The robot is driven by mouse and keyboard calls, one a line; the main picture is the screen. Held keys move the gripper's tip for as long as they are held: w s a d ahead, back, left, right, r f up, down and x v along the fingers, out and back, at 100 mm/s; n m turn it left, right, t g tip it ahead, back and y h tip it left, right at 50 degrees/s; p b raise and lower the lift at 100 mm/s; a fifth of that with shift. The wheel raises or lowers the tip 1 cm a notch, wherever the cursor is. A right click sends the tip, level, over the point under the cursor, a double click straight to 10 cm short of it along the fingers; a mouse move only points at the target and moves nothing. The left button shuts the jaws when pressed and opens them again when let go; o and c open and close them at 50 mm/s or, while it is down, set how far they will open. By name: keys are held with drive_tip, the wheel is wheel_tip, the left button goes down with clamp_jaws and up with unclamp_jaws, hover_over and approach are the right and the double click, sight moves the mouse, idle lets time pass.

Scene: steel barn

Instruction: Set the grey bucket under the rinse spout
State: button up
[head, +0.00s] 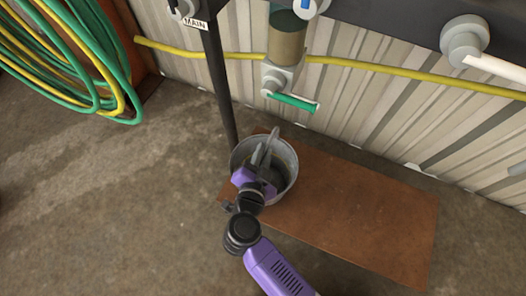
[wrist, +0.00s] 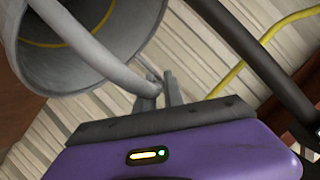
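The grey bucket (head: 291,172) is upright, mouth up, over the left part of a brown board in the head view; I cannot tell whether it touches the board. In the wrist view the bucket (wrist: 28,62) fills the upper left, with its thick grey handle (wrist: 92,48) running to my fingers. My gripper (head: 262,151) is over the bucket's mouth and hides part of it. In the wrist view my gripper (wrist: 159,90) has its fingers close together on the handle. A grey spout fitting with a green lever (head: 293,101) is on the wall behind the bucket.
The brown board (head: 370,215) is bare to the right of the bucket. A dark post (head: 219,85) stands just behind left of it. A yellow hose (head: 400,72) crosses the wall. Coiled hoses (head: 75,50) hang at left. Another grey valve (head: 463,40) is at upper right.

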drive_tip(key=o, duration=0.3)
drive_tip(key=shift+o, duration=0.2)
drive_tip(key=shift+s+r, duration=0.15)
drive_tip(key=shift+r, duration=0.05)
drive_tip(key=p+v, duration=0.4)
drive_tip(key=v, duration=0.7)
drive_tip(key=shift+s+p, duration=0.35)
